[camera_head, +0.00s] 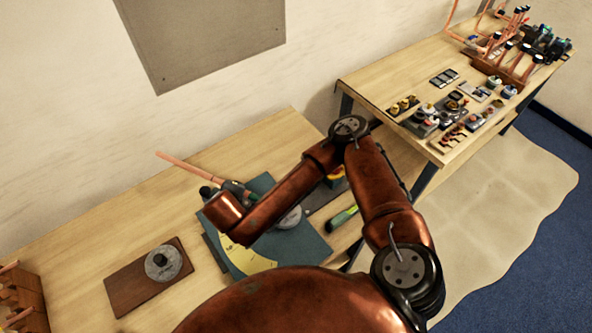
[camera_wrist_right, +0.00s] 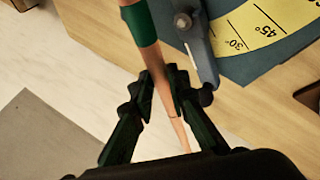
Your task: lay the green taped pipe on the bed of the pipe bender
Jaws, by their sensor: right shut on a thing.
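The copper pipe with a green tape band (camera_wrist_right: 142,26) runs between the fingers of my right gripper (camera_wrist_right: 161,80), which is shut on it. In the head view bare copper pipe (camera_head: 178,163) sticks out to the left past my right gripper, which is mostly hidden behind my arm. The pipe bender (camera_head: 302,247) is a teal plate with a yellow degree scale (camera_head: 240,257). In the right wrist view the pipe passes beside the bender's grey metal arm (camera_wrist_right: 198,45). I cannot tell whether the pipe touches the bed. My left gripper is not in view.
A wooden board with a round grey piece (camera_head: 162,262) lies left of the bender. A wooden rack (camera_head: 22,295) stands at the lower left. A green-and-black handle (camera_head: 341,218) lies right of the bender. A second table (camera_head: 370,75) holds several fittings and pipes.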

